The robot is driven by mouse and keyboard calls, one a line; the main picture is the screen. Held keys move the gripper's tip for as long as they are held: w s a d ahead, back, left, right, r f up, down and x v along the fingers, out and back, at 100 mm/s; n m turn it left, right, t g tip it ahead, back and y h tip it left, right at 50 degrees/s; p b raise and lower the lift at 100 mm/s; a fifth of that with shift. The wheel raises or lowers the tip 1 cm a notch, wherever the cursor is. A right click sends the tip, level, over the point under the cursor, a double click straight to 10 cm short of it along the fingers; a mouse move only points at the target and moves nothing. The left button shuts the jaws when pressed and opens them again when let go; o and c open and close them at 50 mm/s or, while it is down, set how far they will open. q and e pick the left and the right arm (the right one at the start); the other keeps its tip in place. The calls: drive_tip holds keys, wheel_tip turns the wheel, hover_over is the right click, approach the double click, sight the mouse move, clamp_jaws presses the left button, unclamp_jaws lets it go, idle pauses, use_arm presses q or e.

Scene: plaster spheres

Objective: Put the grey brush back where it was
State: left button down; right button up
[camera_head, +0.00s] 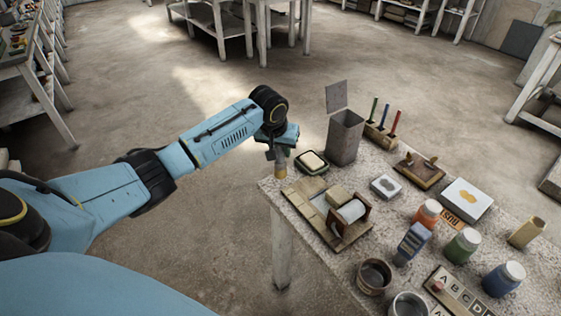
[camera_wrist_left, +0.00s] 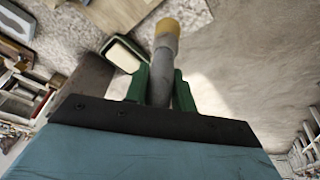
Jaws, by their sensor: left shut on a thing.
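The grey brush (camera_wrist_left: 160,75) is between the green fingers of my left gripper (camera_wrist_left: 160,90) in the left wrist view. Its yellowish end (camera_wrist_left: 167,28) points away from the gripper. In the head view my left gripper (camera_head: 278,150) is at the table's far left corner, with the brush's yellowish end (camera_head: 281,171) hanging below it. A wooden holder (camera_head: 380,137) with a green, a blue and a red brush upright in it stands at the back of the table. My right gripper is not in view.
A tall grey bin with a raised lid (camera_head: 345,138) stands between my gripper and the wooden holder. A green-rimmed dish (camera_head: 312,170) lies close to the gripper. Jars, bowls and a wooden board with a roller (camera_head: 329,240) crowd the table (camera_head: 385,217).

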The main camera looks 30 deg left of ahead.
sight(281, 158)
use_arm(q)
wheel_tip(281, 158, down, 3)
drive_tip(key=shift+f, duration=0.3)
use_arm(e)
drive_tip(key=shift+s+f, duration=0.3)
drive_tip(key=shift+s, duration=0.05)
use_arm(q)
drive_tip(key=shift+f, duration=0.2)
drive_tip(key=c, duration=1.2)
unclamp_jaws()
drive_tip(key=shift+o, duration=0.2)
drive_tip(key=shift+r, duration=0.15)
drive_tip(key=p+v, duration=0.1)
drive_tip(key=v, duration=1.1)
drive_tip(key=shift+p, duration=0.3)
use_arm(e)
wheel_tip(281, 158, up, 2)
